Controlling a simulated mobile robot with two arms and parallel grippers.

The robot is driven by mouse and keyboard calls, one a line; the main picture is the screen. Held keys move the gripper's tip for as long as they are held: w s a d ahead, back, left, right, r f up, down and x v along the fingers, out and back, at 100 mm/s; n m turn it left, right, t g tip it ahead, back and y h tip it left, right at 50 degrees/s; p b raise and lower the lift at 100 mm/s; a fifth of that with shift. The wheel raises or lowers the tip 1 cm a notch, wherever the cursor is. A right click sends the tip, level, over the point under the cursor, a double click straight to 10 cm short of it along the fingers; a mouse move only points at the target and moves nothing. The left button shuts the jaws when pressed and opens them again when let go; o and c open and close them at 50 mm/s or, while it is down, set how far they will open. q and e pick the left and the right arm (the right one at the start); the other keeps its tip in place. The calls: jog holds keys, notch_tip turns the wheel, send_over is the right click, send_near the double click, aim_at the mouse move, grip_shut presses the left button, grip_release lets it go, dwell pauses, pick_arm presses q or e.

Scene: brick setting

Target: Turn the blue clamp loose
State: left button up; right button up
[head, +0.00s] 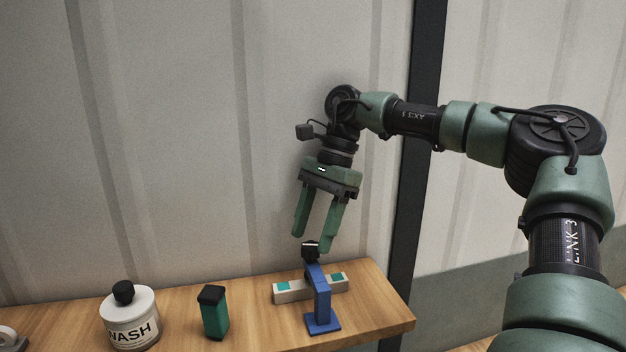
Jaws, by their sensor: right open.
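The blue clamp (322,297) stands upright on the wooden shelf near its right end, with a flat blue foot. Its top carries a black knob or handle (310,251) with a light stripe. A pale bar with teal patches (292,291) lies behind the clamp, partly hidden by it; I cannot tell whether the clamp presses on it. My right gripper (312,243) points down with its two green fingers apart. Its fingertips are just above and around the height of the black knob, and I cannot tell whether they touch it. My left gripper is not in view.
On the wooden shelf (376,312) a white wash bottle (130,318) with a black cap and a green block with a black top (213,312) stand to the left. A pale wall rises close behind. A dark post (403,190) stands at the right.

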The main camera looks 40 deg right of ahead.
notch_tip(320, 180, up, 10)
jog(key=b, duration=0.2)
notch_tip(320, 180, up, 8)
jog(key=p, duration=0.2)
send_over(312, 244)
jog(key=shift+r, duration=0.2)
jog(key=shift+d, duration=0.1)
